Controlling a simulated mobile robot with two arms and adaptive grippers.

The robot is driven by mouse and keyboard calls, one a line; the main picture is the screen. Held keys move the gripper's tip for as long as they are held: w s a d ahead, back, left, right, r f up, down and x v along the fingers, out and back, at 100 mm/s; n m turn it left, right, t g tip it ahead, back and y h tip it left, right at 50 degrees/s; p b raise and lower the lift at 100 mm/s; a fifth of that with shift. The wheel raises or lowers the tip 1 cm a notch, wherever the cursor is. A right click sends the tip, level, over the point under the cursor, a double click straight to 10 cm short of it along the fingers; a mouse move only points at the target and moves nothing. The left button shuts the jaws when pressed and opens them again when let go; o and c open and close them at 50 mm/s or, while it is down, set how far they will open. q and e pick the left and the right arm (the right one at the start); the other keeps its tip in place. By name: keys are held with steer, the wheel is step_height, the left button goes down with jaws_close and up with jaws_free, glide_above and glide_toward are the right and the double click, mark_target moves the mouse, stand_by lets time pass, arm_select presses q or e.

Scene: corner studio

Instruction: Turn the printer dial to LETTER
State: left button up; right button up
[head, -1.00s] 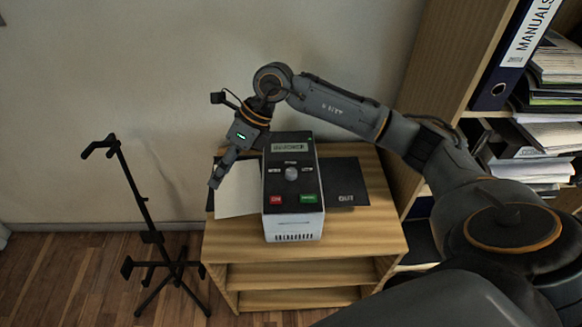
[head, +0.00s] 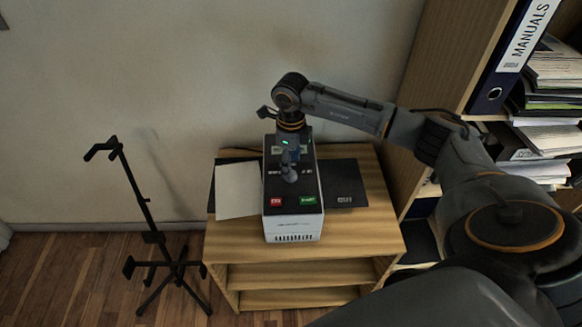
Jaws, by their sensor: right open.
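The printer (head: 293,222) is a white box with a dark top panel, standing on a wooden shelf unit. A red button (head: 276,202) and a green button (head: 307,200) show near its front edge. My right gripper (head: 290,177) points down over the middle of the panel, at the dial. It is open, with its fingers at or just above the dial. The gripper hides most of the dial, its labels and part of the display, so I cannot tell the dial's setting or whether the fingers touch it. My left gripper is not in view.
White paper (head: 238,190) lies left of the printer, and a dark output tray (head: 346,184) lies right of it. A black stand (head: 150,238) is on the floor at left. A bookcase (head: 440,75) with binders and papers stands at right.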

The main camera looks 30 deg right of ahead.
steer(key=shift+f, duration=1.7)
jaws_close()
